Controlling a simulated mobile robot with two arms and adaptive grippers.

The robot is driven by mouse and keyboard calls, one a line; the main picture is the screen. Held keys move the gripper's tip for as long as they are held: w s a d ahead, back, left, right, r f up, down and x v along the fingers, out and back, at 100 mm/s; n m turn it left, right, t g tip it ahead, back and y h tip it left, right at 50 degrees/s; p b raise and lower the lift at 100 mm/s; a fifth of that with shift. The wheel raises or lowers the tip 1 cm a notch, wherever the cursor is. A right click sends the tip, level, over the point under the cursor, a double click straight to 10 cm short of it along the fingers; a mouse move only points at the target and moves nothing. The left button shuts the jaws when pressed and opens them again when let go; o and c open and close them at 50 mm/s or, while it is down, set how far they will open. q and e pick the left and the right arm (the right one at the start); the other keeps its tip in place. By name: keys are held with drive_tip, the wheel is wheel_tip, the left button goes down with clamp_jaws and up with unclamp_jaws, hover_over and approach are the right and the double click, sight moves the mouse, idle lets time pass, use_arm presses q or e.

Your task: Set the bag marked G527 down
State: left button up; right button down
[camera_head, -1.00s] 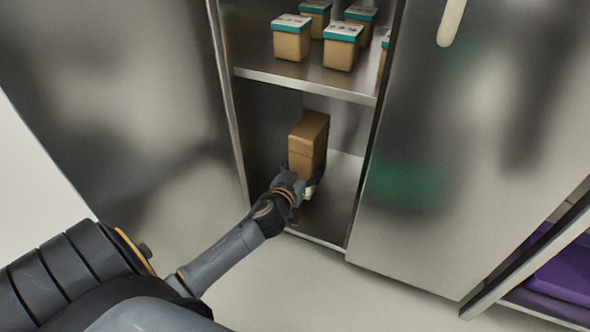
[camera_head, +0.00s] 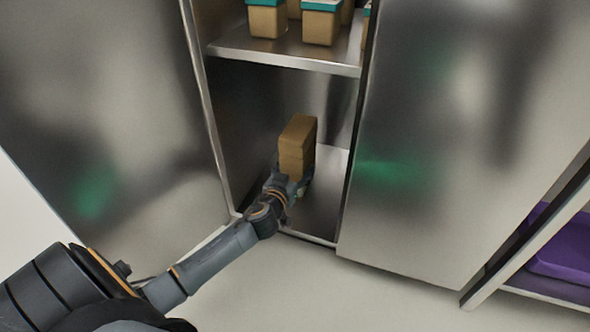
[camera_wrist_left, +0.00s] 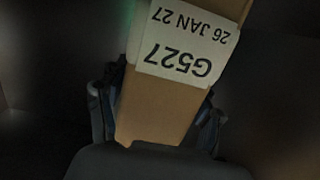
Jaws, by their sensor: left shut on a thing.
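The bag marked G527 is a brown, box-like package (camera_head: 297,147) in the lower compartment of the metal cabinet. In the left wrist view its white label (camera_wrist_left: 188,40) reads G527 and 26 JAN 27, upside down. My left gripper (camera_head: 291,180) reaches into the compartment and is shut on the lower part of the bag (camera_wrist_left: 158,105). Dark finger parts show on both sides of it in the wrist view. The bag stands roughly upright. Its underside is hidden, so I cannot tell whether it touches the compartment floor (camera_head: 322,215). My right gripper is not in view.
Metal side walls bound the compartment, with a large steel door or panel (camera_head: 440,130) on the right. A purple bin (camera_head: 565,240) sits at the far right. Compartment floor right of the bag is bare.

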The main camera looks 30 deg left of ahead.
use_arm(q)
drive_tip(key=shift+r, duration=0.2)
drive_tip(key=o, duration=1.4)
drive_tip(key=shift+f, duration=0.2)
drive_tip(key=shift+s+d, duration=0.1)
drive_tip(key=shift+s, duration=0.2)
drive_tip(key=p+v, duration=0.2)
drive_tip(key=v, duration=0.9)
drive_tip(key=shift+s, duration=0.2)
drive_tip(key=shift+d+r, duration=0.1)
